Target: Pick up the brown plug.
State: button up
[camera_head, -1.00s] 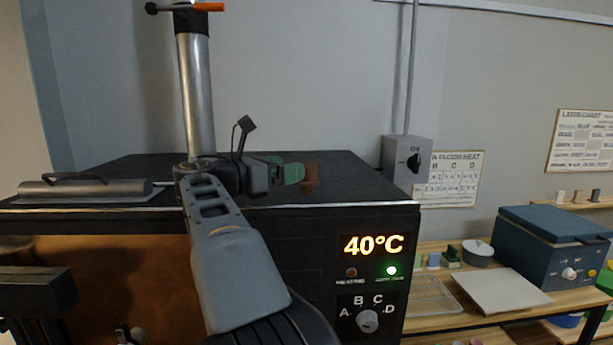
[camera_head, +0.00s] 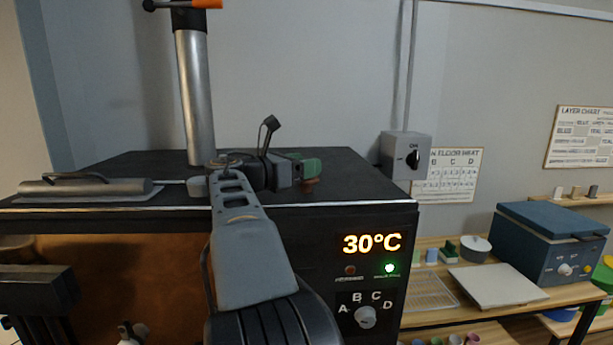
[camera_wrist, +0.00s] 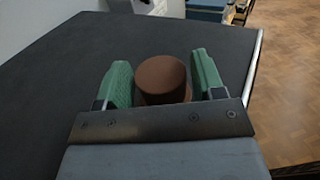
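The brown plug (camera_wrist: 162,80) stands on the dark top of the kiln (camera_wrist: 45,95). In the wrist view it sits between the two green fingers of my gripper (camera_wrist: 162,83), with a narrow gap visible on each side. The fingers look open around it, not closed on it. In the head view my gripper (camera_head: 302,171) is low over the kiln top near its front right part. It hides most of the plug (camera_head: 309,187), and only a small brown part shows below the green fingers.
The kiln panel (camera_head: 362,243) reads 30°C with a green light lit. A grey switch box (camera_head: 405,156) is on the wall at right. A wooden bench (camera_head: 470,305) stands right of the kiln.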

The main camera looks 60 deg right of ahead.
jog(key=c, duration=0.7)
jog(key=shift+r, duration=0.1)
